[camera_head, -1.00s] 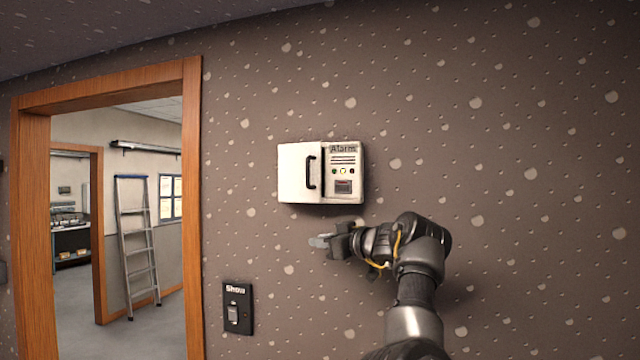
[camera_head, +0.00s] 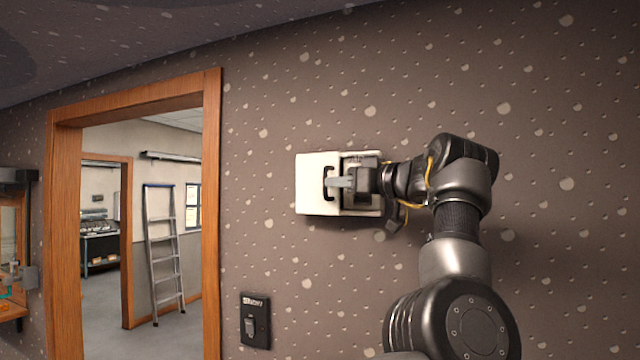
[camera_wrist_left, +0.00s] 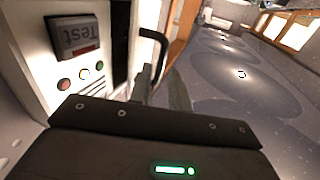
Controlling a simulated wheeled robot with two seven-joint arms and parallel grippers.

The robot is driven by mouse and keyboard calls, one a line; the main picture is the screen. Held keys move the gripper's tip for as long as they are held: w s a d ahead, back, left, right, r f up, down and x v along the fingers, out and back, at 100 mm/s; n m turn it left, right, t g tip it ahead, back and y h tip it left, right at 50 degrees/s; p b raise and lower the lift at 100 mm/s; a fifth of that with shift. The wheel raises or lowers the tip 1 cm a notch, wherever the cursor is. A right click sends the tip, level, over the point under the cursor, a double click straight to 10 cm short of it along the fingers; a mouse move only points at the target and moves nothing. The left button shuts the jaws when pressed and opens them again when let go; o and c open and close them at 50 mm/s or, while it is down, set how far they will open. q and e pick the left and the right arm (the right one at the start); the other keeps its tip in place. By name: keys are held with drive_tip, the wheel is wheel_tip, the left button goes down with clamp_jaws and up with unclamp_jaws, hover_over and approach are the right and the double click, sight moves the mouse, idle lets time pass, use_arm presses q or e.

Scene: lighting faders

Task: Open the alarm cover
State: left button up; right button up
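The alarm box is on the speckled wall, and its white cover (camera_head: 311,184) forms its left part. A black handle (camera_head: 326,183) stands near the cover's right edge; it also shows in the wrist view (camera_wrist_left: 160,44). The cover looks shut. My left gripper (camera_head: 342,182) reaches in from the right, in front of the box's control panel, with its fingertips at the handle. Whether the fingers touch or enclose the handle is unclear. My right gripper is out of view.
A black wall switch (camera_head: 255,320) is below the box. A wooden door frame (camera_head: 212,200) stands to the left, with a ladder (camera_head: 165,250) in the room beyond. The wall right of my arm is bare.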

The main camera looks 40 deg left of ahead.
sight(320, 183)
use_arm(q)
drive_tip(key=a+p, duration=0.1)
drive_tip(key=a, duration=0.5)
drive_tip(key=shift+c, duration=0.3)
clamp_jaws()
